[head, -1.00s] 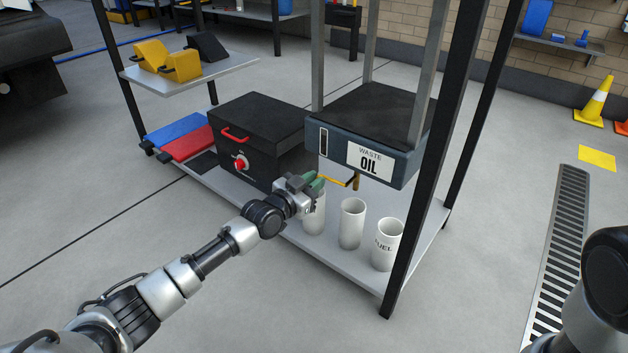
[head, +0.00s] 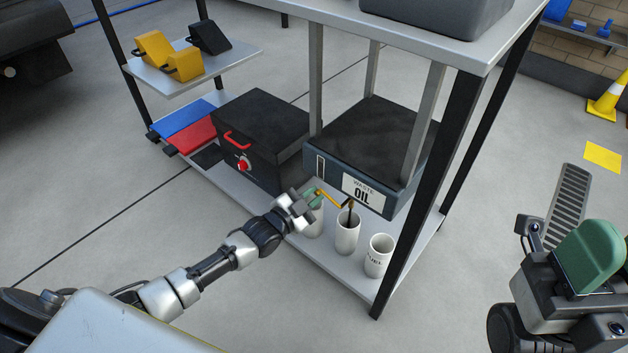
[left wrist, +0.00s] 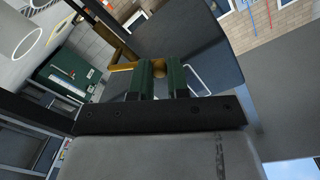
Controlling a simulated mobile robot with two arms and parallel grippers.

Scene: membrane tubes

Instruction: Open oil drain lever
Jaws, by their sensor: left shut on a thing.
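The waste oil tank (head: 330,178), dark blue-grey with a "WASTE OIL" label, hangs under the rack's upper shelf. Its yellow drain lever (head: 332,199) sticks out at the front, left of the spout. My left gripper (head: 314,197) is shut on the lever's end; in the left wrist view the brass lever (left wrist: 158,69) sits between the green fingers. A dark streak (head: 350,207) runs down from the spout to the mouth of the middle white tube (head: 347,236). My right gripper (head: 588,258), with a green pad, is at lower right; its opening is unclear.
A left white tube (head: 315,224) stands partly behind my gripper, and a right tube (head: 378,258) is marked "FUEL". A black box (head: 262,130) with a red handle stands left of the tank. A black rack post (head: 430,190) stands right of the tubes.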

